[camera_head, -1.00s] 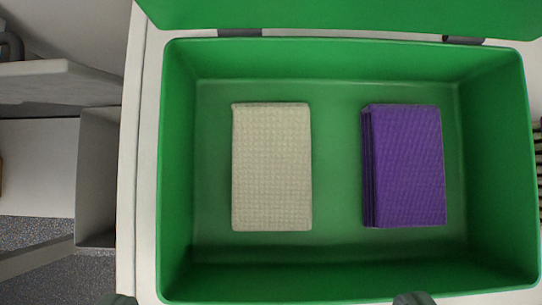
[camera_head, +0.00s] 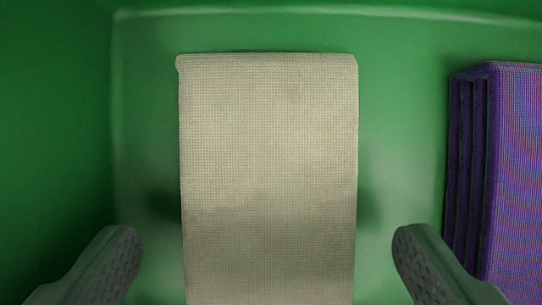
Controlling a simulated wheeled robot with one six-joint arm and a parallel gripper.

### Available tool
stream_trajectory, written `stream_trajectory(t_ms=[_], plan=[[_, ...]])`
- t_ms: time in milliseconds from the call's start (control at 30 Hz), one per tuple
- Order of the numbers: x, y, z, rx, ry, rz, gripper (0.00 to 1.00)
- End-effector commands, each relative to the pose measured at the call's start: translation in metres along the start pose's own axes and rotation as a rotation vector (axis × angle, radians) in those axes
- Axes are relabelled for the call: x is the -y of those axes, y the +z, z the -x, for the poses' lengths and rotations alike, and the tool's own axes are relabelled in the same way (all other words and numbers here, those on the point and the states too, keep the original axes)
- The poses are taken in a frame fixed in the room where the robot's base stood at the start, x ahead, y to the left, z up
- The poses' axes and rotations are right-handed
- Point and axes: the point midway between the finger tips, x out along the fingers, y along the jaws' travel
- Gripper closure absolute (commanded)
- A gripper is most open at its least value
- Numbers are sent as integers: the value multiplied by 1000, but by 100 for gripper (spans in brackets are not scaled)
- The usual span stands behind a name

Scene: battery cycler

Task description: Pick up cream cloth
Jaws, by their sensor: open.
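The cream cloth (camera_head: 268,150) lies folded flat on the floor of the green box, in the middle of the view. Its lower end runs out of the picture. My gripper (camera_head: 268,262) is open, with one grey finger to the left of the cloth and the other to the right. A strip of green floor shows between each finger and the cloth, so neither appears to touch it. A shadow falls across the lower part of the cloth.
The green box (camera_head: 55,130) has its left wall close to my left finger. A stack of folded purple cloths (camera_head: 515,170) stands at the right, close to my right finger. Green floor lies clear between the two cloths.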

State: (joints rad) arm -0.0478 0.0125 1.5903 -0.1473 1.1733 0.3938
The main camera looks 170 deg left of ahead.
Motion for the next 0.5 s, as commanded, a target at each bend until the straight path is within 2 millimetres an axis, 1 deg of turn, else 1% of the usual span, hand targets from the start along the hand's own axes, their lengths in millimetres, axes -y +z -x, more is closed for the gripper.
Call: stream_trajectory(t_ms=[33, 100, 333, 467, 500], plan=[[0, 0, -7, 1, 1, 0, 11], [0, 0, -12, 0, 0, 0, 11], [0, 0, -14, -1, 0, 0, 11], [0, 0, -14, -1, 0, 0, 36], [0, 0, -14, -1, 0, 0, 44]])
